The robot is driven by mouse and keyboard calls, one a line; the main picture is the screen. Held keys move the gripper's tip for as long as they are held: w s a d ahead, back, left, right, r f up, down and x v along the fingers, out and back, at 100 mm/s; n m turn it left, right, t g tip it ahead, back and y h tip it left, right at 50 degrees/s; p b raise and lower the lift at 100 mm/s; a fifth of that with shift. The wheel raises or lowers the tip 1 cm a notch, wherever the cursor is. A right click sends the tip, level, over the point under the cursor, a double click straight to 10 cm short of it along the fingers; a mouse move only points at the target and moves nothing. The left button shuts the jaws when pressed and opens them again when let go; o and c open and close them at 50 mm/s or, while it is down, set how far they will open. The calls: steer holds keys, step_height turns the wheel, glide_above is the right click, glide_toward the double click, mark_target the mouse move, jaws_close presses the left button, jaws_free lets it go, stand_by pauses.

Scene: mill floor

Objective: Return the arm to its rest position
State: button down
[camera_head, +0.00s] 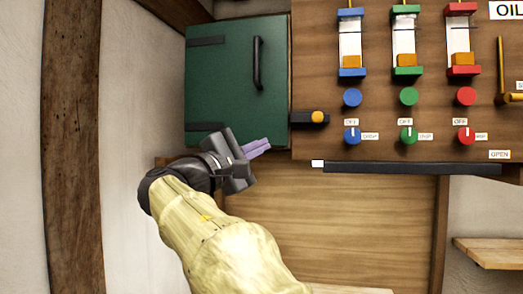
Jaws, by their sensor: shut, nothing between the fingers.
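My gripper (262,147) is at the end of my arm, which reaches up from the bottom of the view. Its purple fingers are shut together with nothing between them and point right. It is in front of the lower edge of a closed green cabinet door (220,85) and touches nothing that I can make out. My arm is bent at a dark wrist joint left of the gripper.
A wooden panel (325,100) right of the door carries blue, green and red gauges, buttons and knobs. A black latch with a yellow knob (318,117) juts beside the door. A black bar (410,168) runs below the panel. A wooden shelf (490,252) is at lower right.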

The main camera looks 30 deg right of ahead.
steer(key=w+a+f+n+t+y, duration=0.15)
steer(key=f+y, duration=0.45)
steer(key=f, duration=1)
steer(key=w+a+f+n+y, duration=0.25)
steer(key=f+y, duration=0.35)
steer(key=f, duration=1.1)
steer(key=s+a+f+m+g+y, duration=0.1)
steer(key=s+a+f+m+y, duration=0.2)
steer(key=f, duration=0.5)
steer(key=s+a+f+m+g+y, duration=0.1)
steer(key=s+a+f+m+y, duration=0.2)
steer(key=s+f, duration=0.4)
steer(key=s+a+f+m+g+y, duration=0.1)
steer(key=s+a+f+m+y, duration=0.2)
steer(key=f, duration=0.7)
steer(key=s+a+m, duration=0.1)
steer(key=s+a, duration=0.1)
steer(key=a, duration=0.1)
steer(key=shift+g, duration=0.25)
